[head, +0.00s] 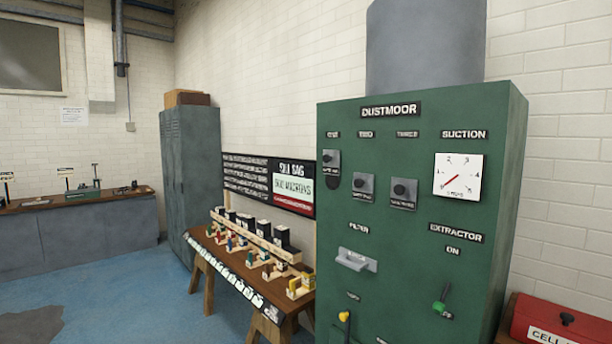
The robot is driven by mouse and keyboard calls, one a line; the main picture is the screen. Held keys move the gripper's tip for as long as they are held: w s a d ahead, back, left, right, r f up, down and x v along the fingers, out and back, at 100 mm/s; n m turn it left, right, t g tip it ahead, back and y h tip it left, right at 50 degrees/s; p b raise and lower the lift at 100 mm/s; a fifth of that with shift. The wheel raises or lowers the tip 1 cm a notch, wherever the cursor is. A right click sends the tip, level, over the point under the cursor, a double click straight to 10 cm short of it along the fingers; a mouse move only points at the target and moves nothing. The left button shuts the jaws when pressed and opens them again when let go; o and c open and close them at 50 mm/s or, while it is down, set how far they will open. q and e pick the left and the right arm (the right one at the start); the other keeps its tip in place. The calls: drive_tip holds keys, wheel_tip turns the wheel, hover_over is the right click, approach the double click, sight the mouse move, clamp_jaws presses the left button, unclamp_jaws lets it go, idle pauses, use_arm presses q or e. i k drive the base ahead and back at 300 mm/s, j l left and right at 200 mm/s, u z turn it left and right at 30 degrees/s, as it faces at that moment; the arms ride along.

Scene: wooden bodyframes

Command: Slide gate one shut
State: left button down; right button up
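The green cabinet (470,110) labelled DUSTMOOR stands at the right. Three grey sliding plates with dark knobs sit in a row on its front. The leftmost plate, gate one (331,157), is higher than the other two, and a dark opening (332,183) shows below it. The middle plate, gate two (363,187), and the right plate, gate three (403,194), sit lower, with no opening visible around them. The small labels above the plates are blurred. Neither of my grippers is in view.
A red box (560,322) is at lower right. Blue floor is open at left.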

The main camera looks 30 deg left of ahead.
sight(331, 159)
drive_tip(key=u, duration=0.9)
